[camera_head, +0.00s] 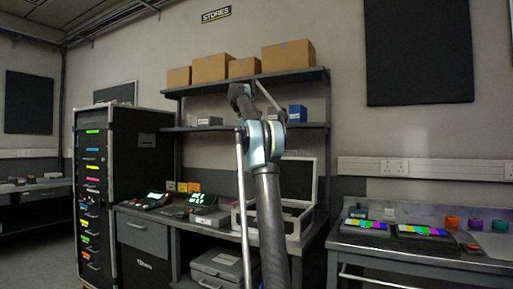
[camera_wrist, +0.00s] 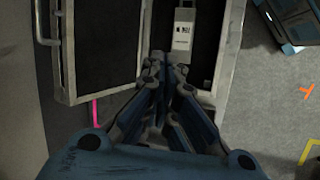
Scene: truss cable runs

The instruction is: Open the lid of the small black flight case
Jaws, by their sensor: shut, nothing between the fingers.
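The small black flight case (camera_head: 296,226) stands on the bench in the head view, partly hidden behind my arm. Its lid (camera_head: 304,170) stands raised at the back, showing a dark lining inside a pale rim. In the wrist view the case shows at the top as two dark-lined halves with grey rims. The left half (camera_wrist: 105,45) has a handle on its outer side. The right half holds a white labelled item (camera_wrist: 183,28). My gripper (camera_wrist: 166,72) is shut and empty, in front of the join between the halves. I cannot tell whether it touches the case.
Small devices with lit screens (camera_head: 197,196) stand left of the case. A tall black drawer rack (camera_head: 105,180) is at the left. A shelf (camera_head: 200,127) with boxes hangs above the bench. A grey case (camera_head: 218,266) sits below. Another bench (camera_head: 400,262) is at the right.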

